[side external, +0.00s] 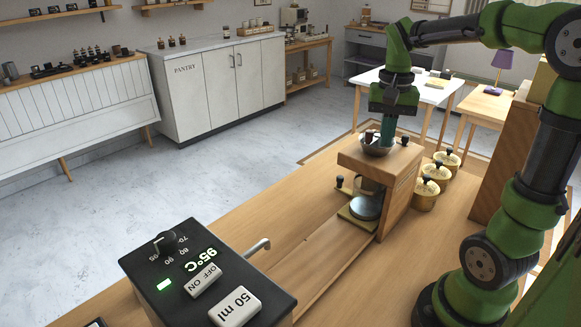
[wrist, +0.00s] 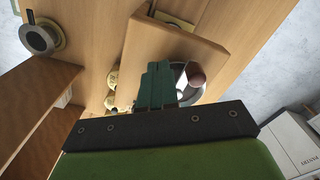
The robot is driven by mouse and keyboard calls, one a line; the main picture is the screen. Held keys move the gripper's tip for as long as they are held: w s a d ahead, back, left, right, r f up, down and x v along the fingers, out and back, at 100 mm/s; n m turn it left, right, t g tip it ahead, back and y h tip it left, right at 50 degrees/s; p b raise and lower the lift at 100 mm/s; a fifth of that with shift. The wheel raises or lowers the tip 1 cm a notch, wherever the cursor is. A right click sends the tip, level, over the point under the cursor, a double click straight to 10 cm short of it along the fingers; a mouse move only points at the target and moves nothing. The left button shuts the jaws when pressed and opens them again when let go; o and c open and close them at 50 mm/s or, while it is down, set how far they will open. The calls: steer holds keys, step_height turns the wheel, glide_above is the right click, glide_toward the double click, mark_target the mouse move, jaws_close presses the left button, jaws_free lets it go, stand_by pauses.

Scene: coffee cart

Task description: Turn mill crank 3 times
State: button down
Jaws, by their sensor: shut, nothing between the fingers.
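The mill (side external: 398,178) is a wooden stand with a metal bowl (side external: 376,151) on its top. A dark reddish-brown knob (side external: 369,136), apparently the crank's handle, shows at the bowl's left side; the crank arm cannot be made out. In the wrist view the brown knob (wrist: 197,77) lies over the bowl (wrist: 184,93), just right of my fingers. My gripper (side external: 387,145) points down over the bowl with its teal fingers together and empty. In the wrist view, my gripper (wrist: 158,66) hides part of the bowl. I cannot tell whether the fingers touch the knob.
A round silver plate (side external: 365,207) sits at the mill's foot. Several pale canisters (side external: 426,192) stand close behind the mill at right. A black control box (side external: 205,275) with a spout (side external: 257,246) stands in front. A tall wooden panel (side external: 500,155) rises at right.

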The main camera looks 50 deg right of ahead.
mark_target(356, 145)
steer(key=shift+f, duration=0.4)
steer(key=shift+r, duration=0.15)
steer(key=shift+r, duration=0.75)
steer(key=w, duration=0.1)
steer(key=w+a, duration=0.1)
steer(key=w, duration=0.2)
steer(key=shift+w+a, duration=0.25)
steer(key=shift+w, duration=0.05)
steer(key=w+d, duration=0.2)
steer(key=w, duration=0.1)
steer(key=shift+w+d, duration=0.25)
steer(key=shift+d, duration=0.15)
steer(key=shift+w+d, duration=0.15)
steer(key=shift+d, duration=0.5)
